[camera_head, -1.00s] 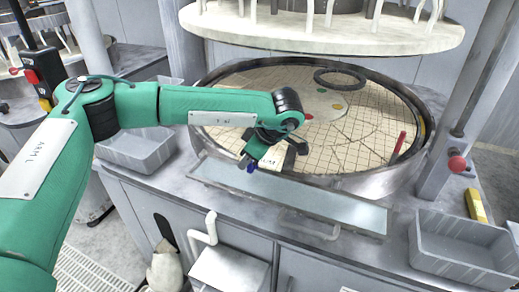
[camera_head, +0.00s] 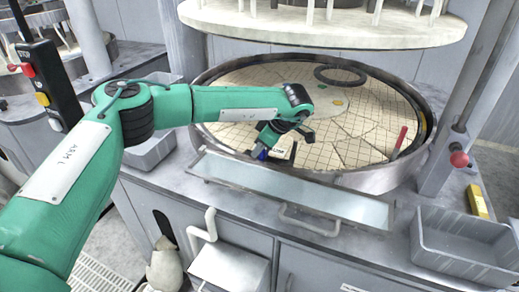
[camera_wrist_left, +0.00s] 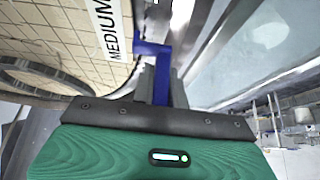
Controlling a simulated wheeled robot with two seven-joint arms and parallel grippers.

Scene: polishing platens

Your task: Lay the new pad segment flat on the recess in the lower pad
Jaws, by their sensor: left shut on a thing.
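My left gripper (camera_head: 262,151) is shut on a blue tab (camera_wrist_left: 153,62), just inside the near rim of the round basin. A white label (camera_head: 279,152) sits beside the tab; in the wrist view it reads MEDIUM (camera_wrist_left: 108,28) on a tan, gridded surface. This surface appears to be the pad segment, but its outline blends with the pad and is partly hidden by the gripper. The lower pad (camera_head: 235,128) is tan, with a square grid. Curved and straight seam lines (camera_head: 345,138) cross it right of my gripper; I cannot tell exactly where the recess is.
A dark ring (camera_head: 340,69) lies at the back of the pad and a red stick (camera_head: 401,138) at its right. A pale metal shelf (camera_head: 290,190) runs along the basin's front. A grey bin (camera_head: 465,262) stands at the right. The upper platen (camera_head: 330,24) hangs above.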

